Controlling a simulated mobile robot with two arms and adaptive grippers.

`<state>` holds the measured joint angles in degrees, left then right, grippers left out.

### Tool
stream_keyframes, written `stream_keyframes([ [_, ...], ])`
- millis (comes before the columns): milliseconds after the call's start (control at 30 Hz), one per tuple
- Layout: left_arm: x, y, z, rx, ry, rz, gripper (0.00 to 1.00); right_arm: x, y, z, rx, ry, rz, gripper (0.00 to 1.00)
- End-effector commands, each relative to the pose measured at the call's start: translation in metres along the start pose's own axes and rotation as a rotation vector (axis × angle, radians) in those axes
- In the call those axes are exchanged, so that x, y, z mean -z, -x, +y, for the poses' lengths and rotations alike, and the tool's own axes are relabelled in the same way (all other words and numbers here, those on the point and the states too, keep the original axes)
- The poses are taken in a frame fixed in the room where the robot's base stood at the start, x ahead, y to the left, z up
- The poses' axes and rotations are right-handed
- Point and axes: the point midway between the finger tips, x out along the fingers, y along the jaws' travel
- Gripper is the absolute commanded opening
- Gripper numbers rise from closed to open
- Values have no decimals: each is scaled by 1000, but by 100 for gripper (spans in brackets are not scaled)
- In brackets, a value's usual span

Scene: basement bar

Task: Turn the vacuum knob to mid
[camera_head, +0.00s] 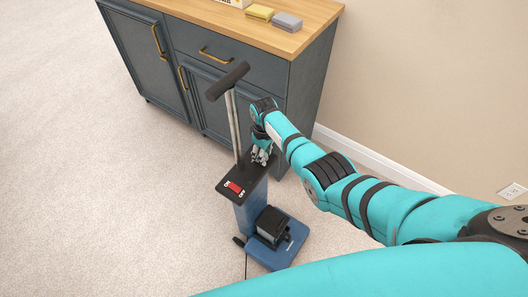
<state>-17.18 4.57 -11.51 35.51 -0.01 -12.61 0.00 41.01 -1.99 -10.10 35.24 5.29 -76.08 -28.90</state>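The blue upright vacuum (252,215) stands on the carpet in front of the cabinet, with a tall metal handle (233,120) and a black grip on top. Its dark top panel (224,186) carries a red switch (235,188) with ON and OFF marks. I see no knob clearly; the far end of the panel is partly covered by my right gripper. My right gripper (261,158) points down over that end, just right of the handle. Its fingers are too small to tell open from shut, or whether they touch anything. My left gripper is out of view.
The dark blue cabinet (190,61) with a wooden top stands close behind the vacuum. A yellow sponge (259,12) and a grey one (288,22) lie on it. A wall is at right. Open carpet (90,200) lies to the left.

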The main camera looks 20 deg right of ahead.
Motion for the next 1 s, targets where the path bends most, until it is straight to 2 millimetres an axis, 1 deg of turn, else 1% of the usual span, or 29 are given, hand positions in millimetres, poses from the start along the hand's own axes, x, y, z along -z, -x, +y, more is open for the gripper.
stream_keyframes([
  [100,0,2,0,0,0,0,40,0,0,0,0,56,-2,0],
  [300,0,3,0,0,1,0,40,0,0,0,0,114,0,0],
  [800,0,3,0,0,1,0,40,0,0,0,-1,133,0,0],
  [833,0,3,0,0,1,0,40,0,0,0,-1,133,0,34],
  [1000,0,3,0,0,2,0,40,0,0,0,-1,133,0,55],
])
